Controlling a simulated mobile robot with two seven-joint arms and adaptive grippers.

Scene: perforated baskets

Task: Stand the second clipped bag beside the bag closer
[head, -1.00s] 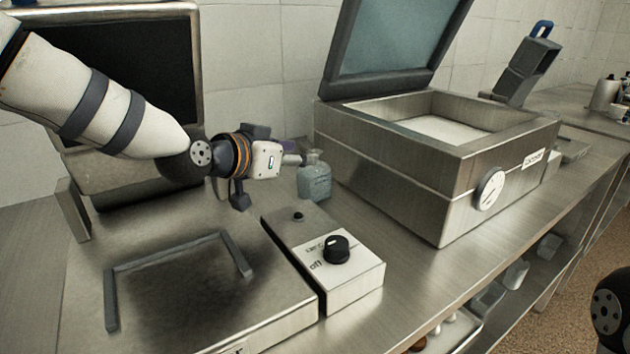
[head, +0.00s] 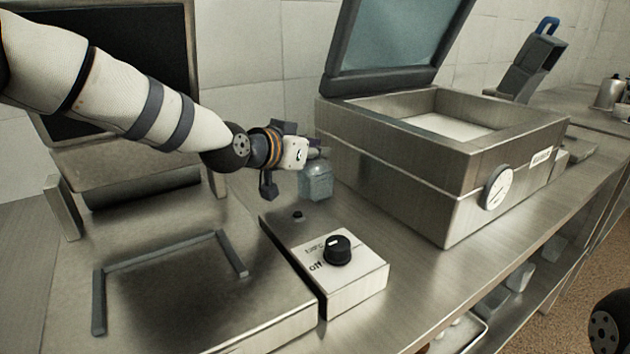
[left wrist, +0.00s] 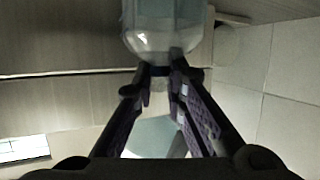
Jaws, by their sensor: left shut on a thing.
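A translucent grey-green bag (head: 316,184) with a narrow gathered neck stands on the steel counter, between the knob box and the open-lidded machine. My left gripper (head: 316,154) reaches it from the left and is shut on its neck. The left wrist view shows the bag's rounded body (left wrist: 162,32) just past the fingertips (left wrist: 160,74). A pale green patch shows between the fingers there; I cannot tell what it is. A grey upright device with a blue handle (head: 532,65), possibly the bag closer, stands at the far right. My right gripper is not in view.
The open-lidded steel machine (head: 400,180) with a gauge stands close right of the bag. A box with a black knob (head: 350,280) is in front of it. A flat steel machine (head: 180,290) fills the left. Bare counter runs along the front right edge.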

